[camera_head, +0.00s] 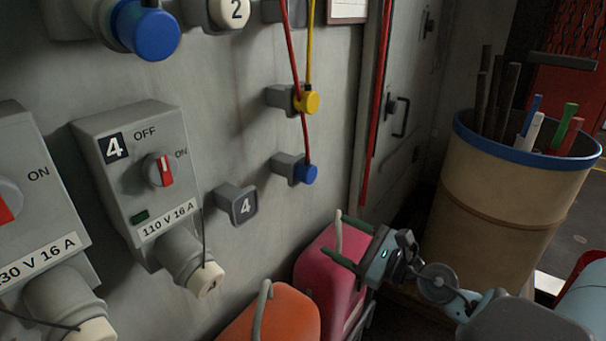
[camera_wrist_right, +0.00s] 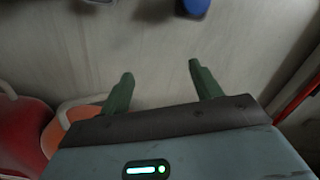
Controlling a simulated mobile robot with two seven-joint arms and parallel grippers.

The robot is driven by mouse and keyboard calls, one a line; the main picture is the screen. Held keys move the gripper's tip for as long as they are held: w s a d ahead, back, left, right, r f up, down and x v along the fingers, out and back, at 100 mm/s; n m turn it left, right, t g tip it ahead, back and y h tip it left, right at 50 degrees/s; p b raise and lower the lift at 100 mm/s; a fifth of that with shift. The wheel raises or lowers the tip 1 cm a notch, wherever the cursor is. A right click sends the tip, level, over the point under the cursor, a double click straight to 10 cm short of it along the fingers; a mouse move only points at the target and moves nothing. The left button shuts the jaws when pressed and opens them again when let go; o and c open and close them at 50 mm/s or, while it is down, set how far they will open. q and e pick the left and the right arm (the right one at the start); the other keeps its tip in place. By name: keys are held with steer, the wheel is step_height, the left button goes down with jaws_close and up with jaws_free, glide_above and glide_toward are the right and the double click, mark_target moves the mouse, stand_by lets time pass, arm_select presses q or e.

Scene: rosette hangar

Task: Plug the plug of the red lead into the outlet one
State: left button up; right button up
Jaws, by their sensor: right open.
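The red lead (camera_head: 296,80) hangs down the grey wall and ends at a blue plug (camera_head: 306,173), which sits in a grey wall holder (camera_head: 285,165). A blue part, likely this plug, shows at the top edge in the right wrist view (camera_wrist_right: 195,6). My right gripper (camera_head: 331,232) is open and empty, below and to the right of the blue plug, apart from it. Its two green fingers (camera_wrist_right: 159,72) stand apart in the right wrist view. No outlet marked one can be made out. My left gripper is not in view.
An outlet box marked 4 (camera_head: 125,175) and part of another box (camera_head: 30,190) are on the wall at left. A yellow plug (camera_head: 308,102) hangs above the blue one. Orange (camera_head: 275,320) and pink (camera_head: 325,265) containers stand below; a barrel (camera_head: 510,200) stands right.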

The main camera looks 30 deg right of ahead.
mark_target(313, 175)
steer(key=w+d+r+n, duration=0.3)
steer(key=r+n, duration=0.6)
steer(key=n, duration=0.4)
steer(key=shift+w+n+g, duration=0.3)
steer(key=shift+r, duration=0.1)
steer(key=x, duration=0.7)
steer(key=shift+w+d, duration=0.1)
steer(key=shift+w, duration=0.05)
steer(key=shift+x, duration=0.9)
